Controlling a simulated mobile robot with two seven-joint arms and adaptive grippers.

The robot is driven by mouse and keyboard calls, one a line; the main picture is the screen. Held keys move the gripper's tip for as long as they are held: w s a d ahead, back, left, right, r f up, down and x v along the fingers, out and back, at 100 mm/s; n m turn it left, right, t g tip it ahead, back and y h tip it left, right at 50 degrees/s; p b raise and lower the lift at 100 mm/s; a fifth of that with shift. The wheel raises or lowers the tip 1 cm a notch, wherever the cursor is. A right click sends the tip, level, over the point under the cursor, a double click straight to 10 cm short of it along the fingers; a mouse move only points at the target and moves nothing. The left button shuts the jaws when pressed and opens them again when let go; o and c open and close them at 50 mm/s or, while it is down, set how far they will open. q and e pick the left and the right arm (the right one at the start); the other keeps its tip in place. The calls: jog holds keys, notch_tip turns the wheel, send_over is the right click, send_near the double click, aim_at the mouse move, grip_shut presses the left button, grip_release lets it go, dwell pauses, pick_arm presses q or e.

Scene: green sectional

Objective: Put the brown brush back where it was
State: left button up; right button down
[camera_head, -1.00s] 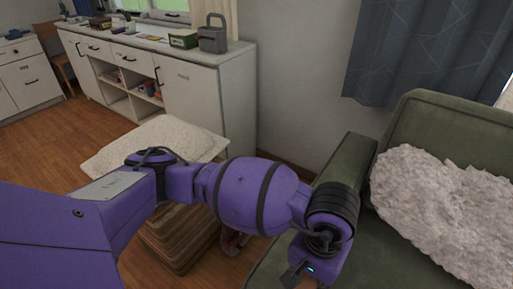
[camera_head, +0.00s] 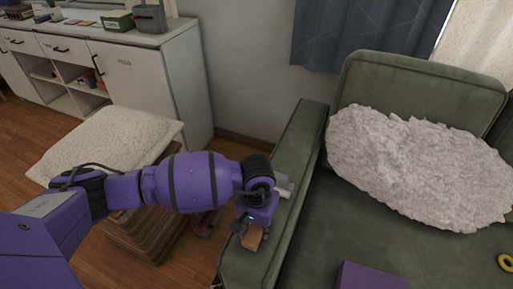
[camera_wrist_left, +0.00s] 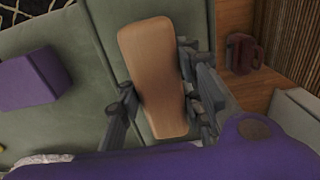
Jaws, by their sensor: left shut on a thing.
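The brown brush (camera_wrist_left: 152,62) shows large in the left wrist view, its smooth tan-brown back facing the camera. My left gripper (camera_wrist_left: 163,98) is shut on it, with a finger on each long side. In the head view the gripper (camera_head: 246,228) is above the near part of the sofa's left armrest (camera_head: 302,135), and only a small piece of the brush (camera_head: 252,238) shows below it. I cannot tell whether the brush touches the armrest. My right gripper is not in view.
The green sofa seat (camera_head: 315,235) is right of the armrest, with a fluffy pale pillow (camera_head: 415,165) and a yellow ring (camera_head: 506,262). Left of the armrest stands a wooden stool with a white cushion (camera_head: 105,145). A white cabinet (camera_head: 150,85) is behind.

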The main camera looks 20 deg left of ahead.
pick_arm(q)
jog(key=shift+w, duration=0.1)
jog(key=shift+f, duration=0.15)
jog(key=o, duration=1.2)
jog(key=shift+o, duration=0.2)
jog(key=shift+r, duration=0.6)
notch_tip(320, 180, up, 11)
jog(key=shift+r, duration=0.2)
